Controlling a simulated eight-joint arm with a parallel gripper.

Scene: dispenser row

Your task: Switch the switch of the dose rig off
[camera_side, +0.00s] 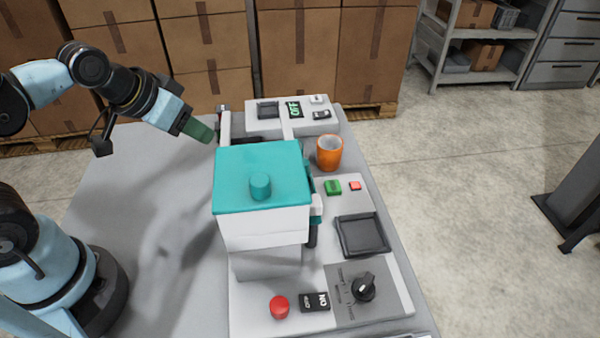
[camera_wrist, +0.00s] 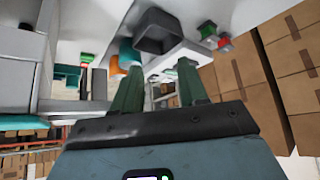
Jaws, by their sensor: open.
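The rig nearest the side camera has a teal lid (camera_side: 262,172) on a white housing (camera_side: 265,228). Its base carries a red button (camera_side: 279,307), a black ON/OFF rocker switch (camera_side: 314,301) and a black knob (camera_side: 364,287). A second unit at the far end has a small display reading OFF (camera_side: 295,109) and a black rocker (camera_side: 322,115). I cannot tell which unit is the dose rig. My gripper (camera_side: 208,135) is in the air at the back left, beside the far unit. Its green fingers are apart and empty in the wrist view (camera_wrist: 160,88).
The table's left part (camera_side: 150,215) is clear. Stacked boxes (camera_side: 290,50) stand behind.

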